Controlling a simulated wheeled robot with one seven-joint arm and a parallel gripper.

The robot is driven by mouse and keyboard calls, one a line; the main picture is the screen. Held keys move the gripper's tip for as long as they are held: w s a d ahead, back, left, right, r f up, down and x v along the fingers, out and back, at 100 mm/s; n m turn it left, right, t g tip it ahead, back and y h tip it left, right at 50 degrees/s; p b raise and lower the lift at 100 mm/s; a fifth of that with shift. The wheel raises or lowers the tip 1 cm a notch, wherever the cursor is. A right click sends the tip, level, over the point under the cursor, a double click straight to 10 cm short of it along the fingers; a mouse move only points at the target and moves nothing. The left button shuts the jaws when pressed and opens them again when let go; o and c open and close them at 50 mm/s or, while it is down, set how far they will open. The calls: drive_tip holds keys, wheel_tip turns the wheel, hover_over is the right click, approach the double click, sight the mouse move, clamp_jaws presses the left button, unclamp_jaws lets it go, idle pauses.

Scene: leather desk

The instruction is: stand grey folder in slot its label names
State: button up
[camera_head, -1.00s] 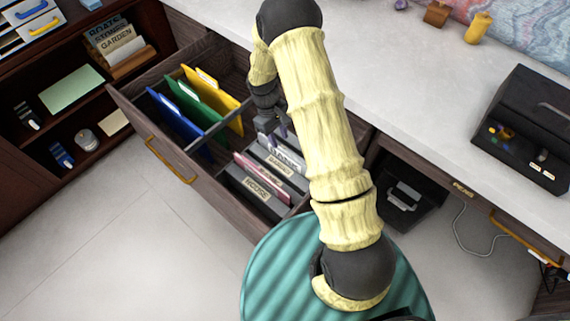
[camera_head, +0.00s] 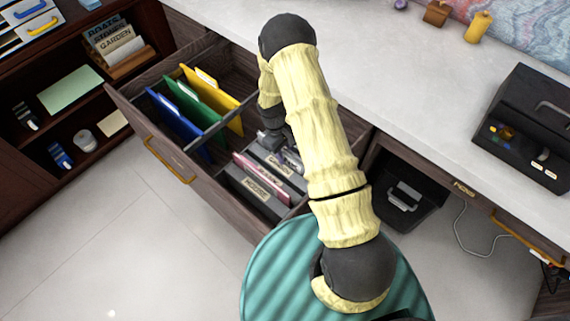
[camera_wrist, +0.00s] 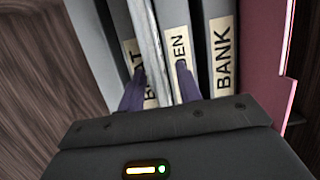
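The grey folder (camera_wrist: 150,40) shows in the wrist view as a pale upright edge between my two purple fingers. It stands between the GARDEN label (camera_wrist: 177,60) and the partly covered BOAT label (camera_wrist: 132,60). My gripper (camera_wrist: 159,85) is low over the labelled slots, its fingers spread with a gap on each side of the folder. In the head view my gripper (camera_head: 278,142) is at the back of the slot rack (camera_head: 240,190), partly hidden by my arm. The folder's lower edge is hidden. The BANK label (camera_wrist: 222,58) is to the right.
A pink folder (camera_head: 262,180) stands between the HOUSE and BANK labels. Blue (camera_head: 175,118), green (camera_head: 190,115) and yellow (camera_head: 222,103) folders stand in the left part of the open drawer (camera_head: 150,125). The desk top (camera_head: 410,80) lies behind.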

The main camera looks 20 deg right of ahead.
drive_tip(key=shift+s+d+f, duration=0.1)
drive_tip(key=shift+s+f, duration=0.05)
drive_tip(key=shift+f, duration=0.5)
drive_tip(key=shift+c, duration=0.2)
clamp_jaws()
